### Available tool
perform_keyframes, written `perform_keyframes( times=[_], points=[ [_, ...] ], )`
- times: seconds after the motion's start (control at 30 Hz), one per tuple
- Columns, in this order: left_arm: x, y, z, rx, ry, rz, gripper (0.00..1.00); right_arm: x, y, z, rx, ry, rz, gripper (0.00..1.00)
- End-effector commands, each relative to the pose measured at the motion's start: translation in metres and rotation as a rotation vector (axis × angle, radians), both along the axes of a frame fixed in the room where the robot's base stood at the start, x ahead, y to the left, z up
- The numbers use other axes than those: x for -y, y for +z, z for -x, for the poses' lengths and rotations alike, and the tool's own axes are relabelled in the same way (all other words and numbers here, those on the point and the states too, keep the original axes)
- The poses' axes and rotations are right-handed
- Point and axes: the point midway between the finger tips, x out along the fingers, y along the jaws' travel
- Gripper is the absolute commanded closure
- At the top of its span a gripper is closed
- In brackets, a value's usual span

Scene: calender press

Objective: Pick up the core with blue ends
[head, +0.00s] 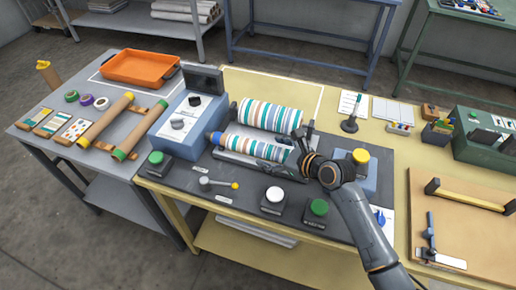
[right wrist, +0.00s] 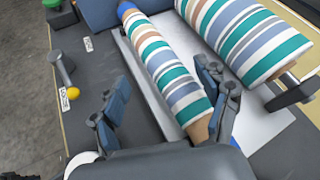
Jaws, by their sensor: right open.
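The core with blue ends is wrapped in striped material as the front, thinner roll (head: 252,147) on the press. Its left end shows blue; in the right wrist view the roll (right wrist: 165,62) runs from a blue far end to a tan near end. Blue is not visible at the near end, which my gripper partly hides. My right gripper (head: 304,143) is at the roll's right end. In the right wrist view its open fingers (right wrist: 165,97) stand on either side of the roll's near part, with nothing visibly clamped. My left gripper is not in view.
A thicker striped roll (head: 270,115) lies just behind. The press's blue-grey housing (head: 180,121) stands left. Push buttons and a yellow-knobbed lever (head: 218,183) are in front. The grey table (head: 60,113) holds tan cores with green and yellow ends and an orange tray (head: 140,67).

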Motion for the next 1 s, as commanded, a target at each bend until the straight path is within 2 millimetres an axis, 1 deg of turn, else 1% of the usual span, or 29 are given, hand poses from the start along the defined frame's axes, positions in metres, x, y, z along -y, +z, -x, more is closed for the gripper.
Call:
perform_keyframes(
  times=[0.2, 0.43, 0.57, 0.77, 0.8, 0.97, 1.0],
  points=[
    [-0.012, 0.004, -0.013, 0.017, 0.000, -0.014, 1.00, -0.012, -0.008, -0.011, -0.001, 0.002, 0.001, 0.25],
    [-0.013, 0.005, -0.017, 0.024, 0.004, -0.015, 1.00, -0.030, -0.022, -0.030, 0.001, 0.000, 0.001, 0.25],
    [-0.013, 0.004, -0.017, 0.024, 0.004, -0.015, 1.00, -0.033, -0.025, -0.033, 0.001, 0.000, 0.001, 0.25],
    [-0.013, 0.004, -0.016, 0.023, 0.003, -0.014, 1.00, -0.033, -0.026, -0.033, 0.001, 0.000, 0.001, 0.25],
    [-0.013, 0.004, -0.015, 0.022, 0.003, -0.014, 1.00, -0.033, -0.026, -0.033, 0.001, 0.000, 0.001, 0.33],
    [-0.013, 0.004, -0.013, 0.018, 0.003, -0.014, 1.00, -0.033, -0.026, -0.033, 0.000, 0.000, 0.001, 0.66],
    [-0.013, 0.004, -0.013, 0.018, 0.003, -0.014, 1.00, -0.033, -0.026, -0.033, 0.000, 0.000, 0.001, 0.74]
  ],
)
